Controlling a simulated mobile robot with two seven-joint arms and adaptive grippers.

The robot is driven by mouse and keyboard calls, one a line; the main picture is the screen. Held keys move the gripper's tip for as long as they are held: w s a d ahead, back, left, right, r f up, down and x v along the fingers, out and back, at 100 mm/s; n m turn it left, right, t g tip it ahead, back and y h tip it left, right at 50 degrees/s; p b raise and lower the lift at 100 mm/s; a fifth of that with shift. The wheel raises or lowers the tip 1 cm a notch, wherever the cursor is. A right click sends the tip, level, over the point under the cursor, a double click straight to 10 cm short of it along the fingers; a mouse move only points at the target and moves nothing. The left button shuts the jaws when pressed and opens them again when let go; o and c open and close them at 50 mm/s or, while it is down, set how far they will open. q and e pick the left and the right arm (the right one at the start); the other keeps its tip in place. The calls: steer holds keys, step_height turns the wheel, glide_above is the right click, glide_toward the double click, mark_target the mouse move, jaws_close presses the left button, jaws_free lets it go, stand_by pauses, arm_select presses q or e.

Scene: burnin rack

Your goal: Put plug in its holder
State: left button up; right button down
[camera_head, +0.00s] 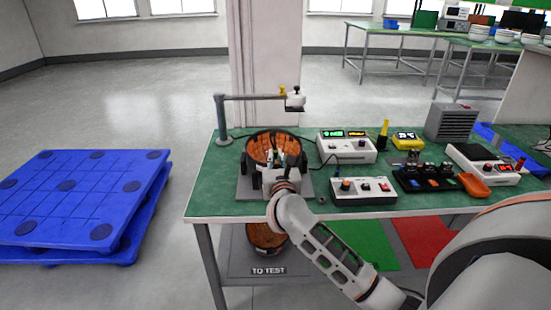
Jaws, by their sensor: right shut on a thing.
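My right gripper (273,162) reaches over the green table from the lower right. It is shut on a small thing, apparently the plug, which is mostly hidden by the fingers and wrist. The gripper is in front of a round copper-coloured coil unit (262,143) on a grey plate (245,188). I cannot tell whether the held thing touches the coil unit. A dark cable runs near the gripper's right side. I cannot make out the plug's holder for certain. My left gripper is not in view.
A stand with a horizontal arm (221,125) rises at the table's back left. White instrument boxes (346,148) (362,191), a black module (428,178), an orange scoop-like piece (473,186) and a grey vented box (451,122) crowd the right. Blue pallets (85,200) lie on the floor at left.

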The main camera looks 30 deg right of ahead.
steer(key=shift+f+b, duration=0.35)
steer(key=shift+f, duration=0.2)
steer(key=c, duration=2.2)
jaws_free()
steer(key=shift+r, duration=0.1)
steer(key=shift+o, duration=0.2)
